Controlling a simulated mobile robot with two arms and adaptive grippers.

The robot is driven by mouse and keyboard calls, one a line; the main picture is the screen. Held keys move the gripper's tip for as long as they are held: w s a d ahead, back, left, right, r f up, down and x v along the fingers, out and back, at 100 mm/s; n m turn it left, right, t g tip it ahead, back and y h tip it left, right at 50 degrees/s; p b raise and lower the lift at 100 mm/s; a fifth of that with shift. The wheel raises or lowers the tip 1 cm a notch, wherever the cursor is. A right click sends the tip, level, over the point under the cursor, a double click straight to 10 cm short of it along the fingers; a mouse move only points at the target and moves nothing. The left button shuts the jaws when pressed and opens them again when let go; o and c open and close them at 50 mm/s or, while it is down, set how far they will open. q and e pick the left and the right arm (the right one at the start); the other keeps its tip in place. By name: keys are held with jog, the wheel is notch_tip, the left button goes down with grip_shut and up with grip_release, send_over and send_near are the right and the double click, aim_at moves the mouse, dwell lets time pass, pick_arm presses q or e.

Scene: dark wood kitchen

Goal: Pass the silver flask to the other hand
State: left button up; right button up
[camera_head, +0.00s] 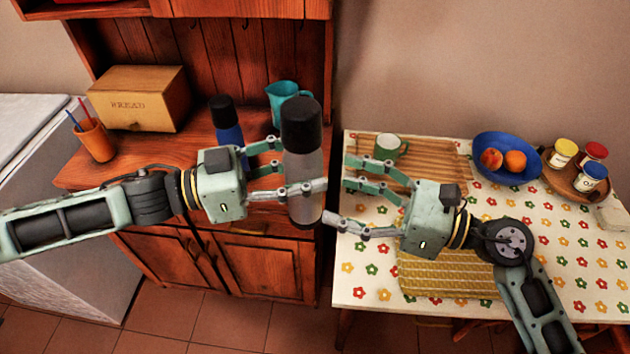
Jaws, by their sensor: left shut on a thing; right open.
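The silver flask (303,165) has a black lid and a dark base. It is upright in the air, in front of the wooden cabinet and left of the table. My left gripper (291,168) comes from the left and is shut on the flask's middle; its fingers cover part of the silver body. My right gripper (345,190) comes from the right with its fingers spread toward the flask. It is open and empty, and its lower fingertip is close to the flask's lower right side. I cannot tell if that tip touches the flask.
A blue bottle (228,128), a teal pitcher (284,97), a bread box (137,100) and an orange cup (96,142) stand on the cabinet. The table (362,266) holds a green mug (390,147), a blue fruit bowl (490,142) and several jars. Open space lies below the flask.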

pick_arm(q)
jog(key=shift+r, duration=0.1)
pick_arm(e)
jog(key=x, duration=0.8)
jog(key=shift+d, duration=0.1)
jog(key=c, duration=1.6)
pick_arm(q)
jog(key=o, duration=1.7)
pick_arm(e)
jog(key=shift+c, duration=0.5)
